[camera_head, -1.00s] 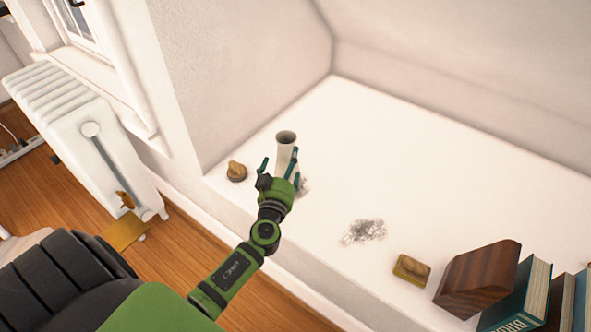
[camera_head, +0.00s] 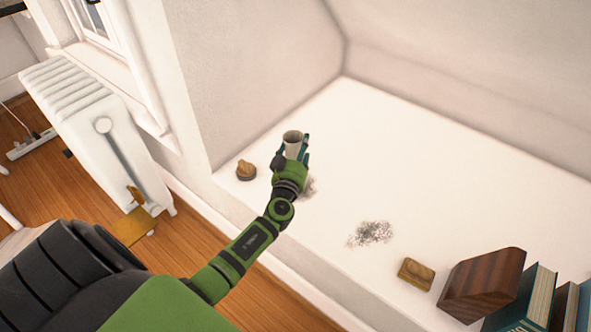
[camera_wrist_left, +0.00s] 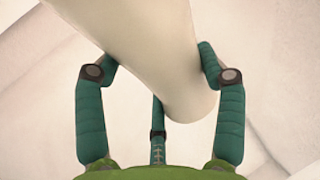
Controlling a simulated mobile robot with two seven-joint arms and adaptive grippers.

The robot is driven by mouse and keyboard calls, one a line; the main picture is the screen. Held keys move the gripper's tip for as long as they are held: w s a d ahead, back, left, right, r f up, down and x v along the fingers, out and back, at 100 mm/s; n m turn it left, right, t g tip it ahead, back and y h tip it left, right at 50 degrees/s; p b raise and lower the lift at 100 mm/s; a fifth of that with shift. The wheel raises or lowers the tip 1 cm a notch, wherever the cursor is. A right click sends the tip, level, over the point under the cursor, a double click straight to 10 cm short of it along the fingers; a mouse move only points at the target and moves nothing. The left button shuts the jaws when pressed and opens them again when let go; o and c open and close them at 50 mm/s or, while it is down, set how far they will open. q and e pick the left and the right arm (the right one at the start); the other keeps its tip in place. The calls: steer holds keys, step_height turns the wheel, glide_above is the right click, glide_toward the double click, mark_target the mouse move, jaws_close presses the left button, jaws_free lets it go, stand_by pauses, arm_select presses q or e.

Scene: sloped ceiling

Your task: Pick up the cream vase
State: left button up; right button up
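In the left wrist view the vase (camera_wrist_left: 160,50) runs slanted between the fingers of my left gripper (camera_wrist_left: 155,62). The fingertips bend inward and appear to press on both sides of it. The gripper hides the vase's lower part in the head view, so I cannot tell whether it touches the ledge. My right gripper is not in view.
A small brown object (camera_head: 246,170) sits left of the vase, near the ledge's (camera_head: 440,165) front edge. A grey speckled patch (camera_head: 371,233), a brass-coloured box (camera_head: 416,273), a wooden block (camera_head: 482,284) and books (camera_head: 527,296) lie to the right. A white radiator (camera_head: 95,130) stands left.

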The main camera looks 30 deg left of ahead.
arm_select(q)
steer(key=shift+d+f, duration=0.2)
steer(key=shift+d, duration=0.05)
steer(key=shift+c, duration=0.2)
